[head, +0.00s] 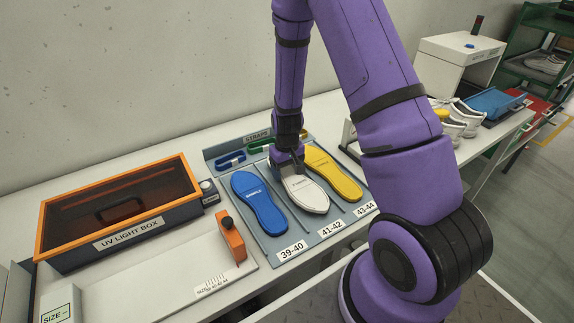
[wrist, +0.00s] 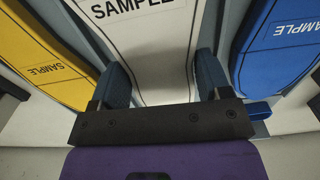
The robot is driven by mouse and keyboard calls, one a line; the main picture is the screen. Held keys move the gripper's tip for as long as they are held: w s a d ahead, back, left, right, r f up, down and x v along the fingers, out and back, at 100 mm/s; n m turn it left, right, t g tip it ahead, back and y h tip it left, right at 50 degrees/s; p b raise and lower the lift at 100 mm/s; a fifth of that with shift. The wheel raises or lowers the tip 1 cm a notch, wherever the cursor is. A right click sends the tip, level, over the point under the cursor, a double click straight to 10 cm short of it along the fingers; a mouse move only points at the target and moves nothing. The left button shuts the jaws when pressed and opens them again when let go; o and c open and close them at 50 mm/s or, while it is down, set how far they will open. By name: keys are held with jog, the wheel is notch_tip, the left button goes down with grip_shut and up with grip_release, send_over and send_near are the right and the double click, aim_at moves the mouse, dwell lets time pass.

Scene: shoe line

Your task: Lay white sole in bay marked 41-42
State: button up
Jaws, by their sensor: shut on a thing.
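The white sole (head: 308,196) lies in or just above the middle bay, in line with the 41-42 label (head: 331,228); I cannot tell if it touches the bottom. My gripper (head: 287,160) is shut on its far end. In the wrist view the white sole (wrist: 150,40) runs between the two fingers of my gripper (wrist: 165,80), with the word SAMPLE on its face. The blue sole (head: 259,203) lies in the bay marked 39-40, to the left. The yellow sole (head: 333,175) lies in the bay marked 43-44, to the right.
The grey bay tray (head: 268,245) has a strap section with blue and green straps at its back. A UV light box (head: 120,205) and a sizing board with an orange slider (head: 231,236) stand to the left. White shoes (head: 462,115) stand at the far right.

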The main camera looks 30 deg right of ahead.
jog(key=shift+f, duration=0.15)
jog(key=o, duration=1.1)
notch_tip(320, 180, up, 11)
jog(key=shift+f, duration=0.1)
dwell(0.3)
